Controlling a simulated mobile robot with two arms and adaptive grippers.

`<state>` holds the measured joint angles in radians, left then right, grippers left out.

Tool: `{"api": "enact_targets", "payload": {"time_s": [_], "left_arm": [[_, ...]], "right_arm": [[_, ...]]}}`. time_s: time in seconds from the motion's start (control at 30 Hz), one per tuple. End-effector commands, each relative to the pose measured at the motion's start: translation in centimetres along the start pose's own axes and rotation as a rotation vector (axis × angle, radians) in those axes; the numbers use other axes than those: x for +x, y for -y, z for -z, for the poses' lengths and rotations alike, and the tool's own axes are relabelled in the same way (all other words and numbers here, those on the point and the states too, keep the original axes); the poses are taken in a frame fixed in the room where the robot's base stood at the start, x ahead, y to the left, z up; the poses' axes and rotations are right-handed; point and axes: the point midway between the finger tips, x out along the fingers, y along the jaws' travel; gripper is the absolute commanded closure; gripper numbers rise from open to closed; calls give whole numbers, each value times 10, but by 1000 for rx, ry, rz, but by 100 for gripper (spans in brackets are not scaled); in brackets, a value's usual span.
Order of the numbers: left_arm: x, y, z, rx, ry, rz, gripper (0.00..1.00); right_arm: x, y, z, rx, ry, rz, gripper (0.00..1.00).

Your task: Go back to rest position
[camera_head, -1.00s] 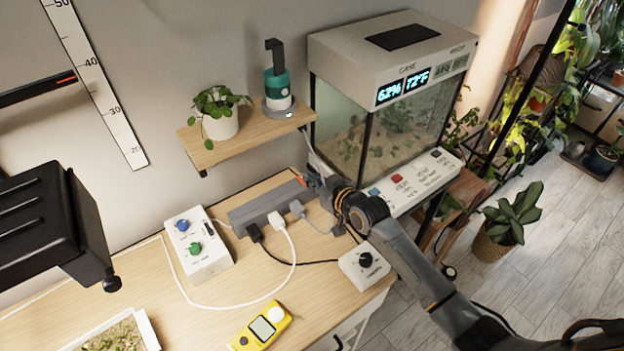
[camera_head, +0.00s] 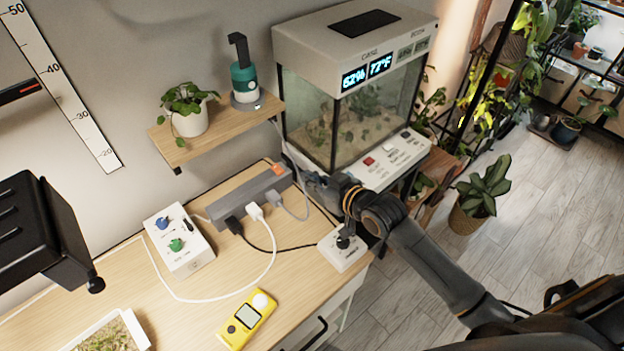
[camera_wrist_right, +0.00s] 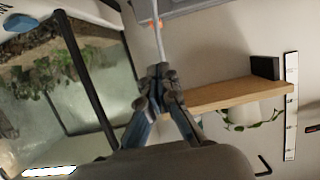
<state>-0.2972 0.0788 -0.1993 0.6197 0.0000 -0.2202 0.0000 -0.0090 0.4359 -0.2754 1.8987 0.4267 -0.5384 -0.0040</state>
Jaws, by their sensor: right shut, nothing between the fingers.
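My right gripper (camera_head: 314,184) is shut and empty. In the head view it is over the back right of the wooden desk (camera_head: 330,285), between the grey power strip (camera_head: 245,196) and the front of the glass terrarium (camera_head: 345,120). The strip's orange switch (camera_head: 277,168) shows clear of the fingers. In the right wrist view the two fingertips (camera_wrist_right: 158,76) come together, with a pale cable and the terrarium glass (camera_wrist_right: 95,85) behind them. My left gripper is not in view.
Plugs and cables (camera_head: 270,240) run from the strip. Open floor (camera_head: 400,290) lies right of the desk.

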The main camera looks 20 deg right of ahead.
Motion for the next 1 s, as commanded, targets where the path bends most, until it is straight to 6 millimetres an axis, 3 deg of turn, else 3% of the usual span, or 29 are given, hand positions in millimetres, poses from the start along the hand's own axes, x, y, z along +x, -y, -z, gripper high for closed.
{"api": "enact_targets", "payload": {"time_s": [0.63,0.77,0.9,1.0], "left_arm": [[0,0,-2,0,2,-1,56],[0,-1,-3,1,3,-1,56],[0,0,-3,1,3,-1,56],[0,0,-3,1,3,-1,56]], "right_arm": [[-5,4,-5,2,15,1,100],[-26,27,-36,11,134,1,100],[-75,54,-86,30,351,-26,100],[-109,64,-110,47,481,-55,100]]}}
